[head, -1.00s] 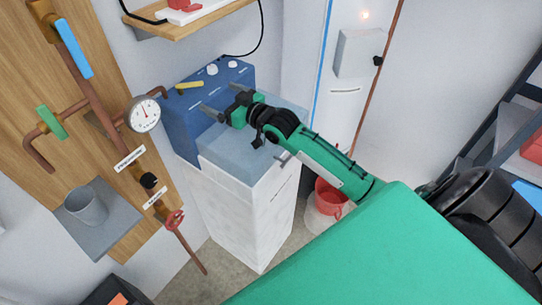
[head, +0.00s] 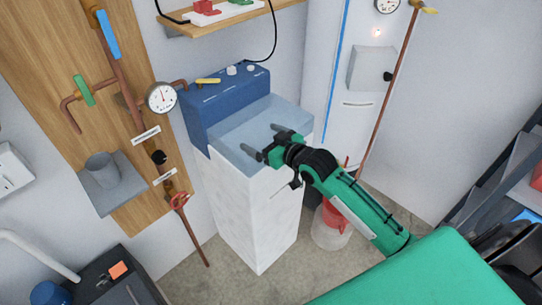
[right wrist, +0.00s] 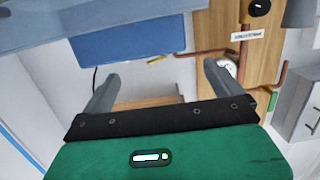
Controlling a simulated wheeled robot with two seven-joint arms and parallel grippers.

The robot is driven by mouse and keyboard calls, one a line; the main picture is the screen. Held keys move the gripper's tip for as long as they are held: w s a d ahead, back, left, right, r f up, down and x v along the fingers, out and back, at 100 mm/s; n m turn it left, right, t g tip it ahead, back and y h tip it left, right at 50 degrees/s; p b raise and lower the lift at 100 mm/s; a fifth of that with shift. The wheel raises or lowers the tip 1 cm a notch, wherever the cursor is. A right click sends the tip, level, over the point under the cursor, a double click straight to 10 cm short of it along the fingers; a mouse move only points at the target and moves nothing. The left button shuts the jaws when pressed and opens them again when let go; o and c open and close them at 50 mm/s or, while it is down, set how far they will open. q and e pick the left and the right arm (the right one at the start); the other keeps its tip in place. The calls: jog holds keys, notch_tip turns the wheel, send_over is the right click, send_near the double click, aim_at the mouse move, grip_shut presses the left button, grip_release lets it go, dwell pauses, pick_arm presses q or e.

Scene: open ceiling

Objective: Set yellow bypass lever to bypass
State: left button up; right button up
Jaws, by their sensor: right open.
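The yellow lever (head: 208,81) lies at the back left of the top of a blue control head (head: 228,98) on a white cabinet (head: 248,205). It lies roughly level across the head view, close to a copper pipe end. Small markings near it are too small to read. In the right wrist view the yellow lever (right wrist: 157,60) is partly visible beyond the fingers, by the blue housing. My right gripper (head: 261,139) is open and empty, above the pale blue lid (head: 262,121), in front and to the right of the lever, clearly apart from it. My left gripper is not in view.
A pressure gauge (head: 161,98) and pipes on a wooden board (head: 45,45) stand left of the cabinet. A shelf (head: 235,18) hangs above the control head. Another yellow handle (head: 425,8) sits on a pipe at upper right.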

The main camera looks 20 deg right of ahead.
jog(key=shift+s+a+f+g, duration=0.25)
jog(key=shift+s+f, duration=0.4)
jog(key=shift+s, duration=0.05)
jog(key=shift+s+a+f+g, duration=0.2)
jog(key=shift+s+f+g, duration=0.05)
jog(key=shift+s+f, duration=0.4)
jog(key=shift+c, duration=0.5)
